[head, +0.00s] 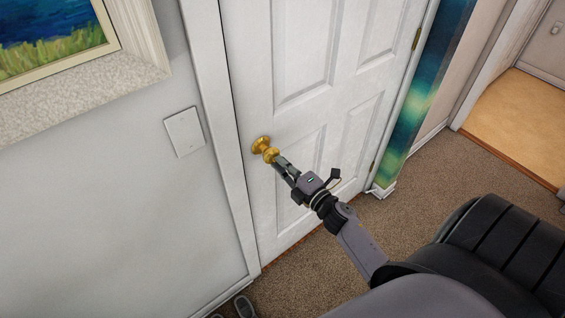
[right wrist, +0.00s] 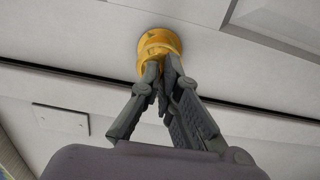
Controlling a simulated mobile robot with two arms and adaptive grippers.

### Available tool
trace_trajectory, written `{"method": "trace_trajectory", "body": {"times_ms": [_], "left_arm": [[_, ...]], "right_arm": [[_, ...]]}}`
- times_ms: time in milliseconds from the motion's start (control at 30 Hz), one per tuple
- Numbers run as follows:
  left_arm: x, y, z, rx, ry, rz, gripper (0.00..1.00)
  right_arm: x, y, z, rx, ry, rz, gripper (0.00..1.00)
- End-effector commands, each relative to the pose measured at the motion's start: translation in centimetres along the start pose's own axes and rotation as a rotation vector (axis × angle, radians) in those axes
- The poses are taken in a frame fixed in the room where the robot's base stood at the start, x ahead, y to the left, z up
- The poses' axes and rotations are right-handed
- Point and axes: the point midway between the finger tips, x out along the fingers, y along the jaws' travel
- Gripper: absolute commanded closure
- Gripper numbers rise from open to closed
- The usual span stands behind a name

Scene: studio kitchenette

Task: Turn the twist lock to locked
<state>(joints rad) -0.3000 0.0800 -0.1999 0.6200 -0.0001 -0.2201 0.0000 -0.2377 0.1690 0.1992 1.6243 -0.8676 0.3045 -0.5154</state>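A brass door knob (head: 265,149) sits on the white panelled door (head: 306,45), near its left edge. It also shows in the right wrist view (right wrist: 158,44), straight ahead of the fingers. My right gripper (head: 278,162) is at the knob's front face. In the right wrist view its fingertips (right wrist: 161,72) are drawn close together against the middle of the knob, closed on the small twist lock there. The fingertips hide the twist lock, so I cannot see which way it is turned. My left gripper is not in view.
A white switch plate (head: 185,132) is on the wall left of the door frame. A framed painting (head: 50,40) hangs at upper left. Shoes (head: 243,306) lie on the floor at the bottom. Brown carpet (head: 420,185) is open to the right of the door.

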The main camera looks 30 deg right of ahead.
Motion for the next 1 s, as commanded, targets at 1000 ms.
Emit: {"method": "trace_trajectory", "body": {"times_ms": [1000], "left_arm": [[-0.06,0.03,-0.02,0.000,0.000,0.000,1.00]], "right_arm": [[0.00,-0.02,0.02,0.017,0.000,0.000,0.76]]}}
